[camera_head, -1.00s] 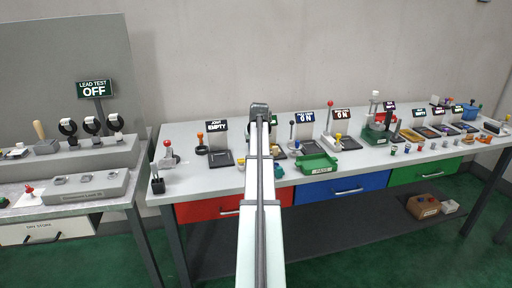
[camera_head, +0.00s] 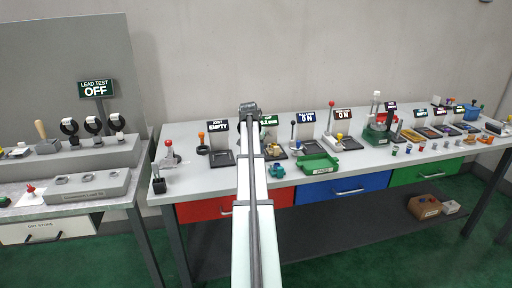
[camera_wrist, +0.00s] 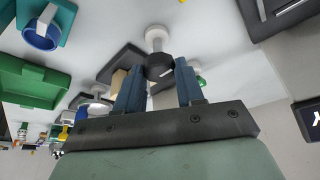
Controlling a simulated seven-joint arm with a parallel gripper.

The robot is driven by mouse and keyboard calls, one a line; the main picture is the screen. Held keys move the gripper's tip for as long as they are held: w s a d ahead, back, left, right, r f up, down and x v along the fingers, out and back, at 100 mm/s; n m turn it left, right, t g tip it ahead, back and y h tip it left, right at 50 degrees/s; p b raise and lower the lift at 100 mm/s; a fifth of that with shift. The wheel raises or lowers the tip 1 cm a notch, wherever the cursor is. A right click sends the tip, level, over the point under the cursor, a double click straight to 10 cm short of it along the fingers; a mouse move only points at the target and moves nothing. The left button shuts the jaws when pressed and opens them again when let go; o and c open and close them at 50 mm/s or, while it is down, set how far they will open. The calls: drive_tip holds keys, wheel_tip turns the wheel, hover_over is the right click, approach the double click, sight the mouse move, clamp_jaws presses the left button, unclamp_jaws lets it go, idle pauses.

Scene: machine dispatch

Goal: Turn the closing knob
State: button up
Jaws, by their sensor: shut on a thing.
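In the wrist view my gripper (camera_wrist: 161,68) has its two blue fingers on either side of a dark round knob (camera_wrist: 158,66) with a short white line on it, and is shut on it. The knob is joined to a pale, round-ended stem or post (camera_wrist: 156,38). A tan block shows behind the left finger. In the head view my arm reaches over the middle of the bench, its wrist (camera_head: 249,110) in front of a station with a green-lettered sign (camera_head: 269,120). My fingers and the knob are hidden there by my arm.
A green tray (camera_head: 319,162) and a teal fixture (camera_head: 277,171) lie right of my arm. A black plate with an EMPTY sign (camera_head: 218,126) stands to its left. Lever stations (camera_head: 306,118) stand to the right.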

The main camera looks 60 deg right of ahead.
idle(0.3)
drive_tip(key=o, duration=1)
drive_tip(key=shift+o, duration=0.2)
drive_tip(key=shift+r, duration=0.1)
drive_tip(key=v, duration=1.3)
drive_tip(key=shift+r, duration=0.3)
drive_tip(key=shift+a, duration=0.2)
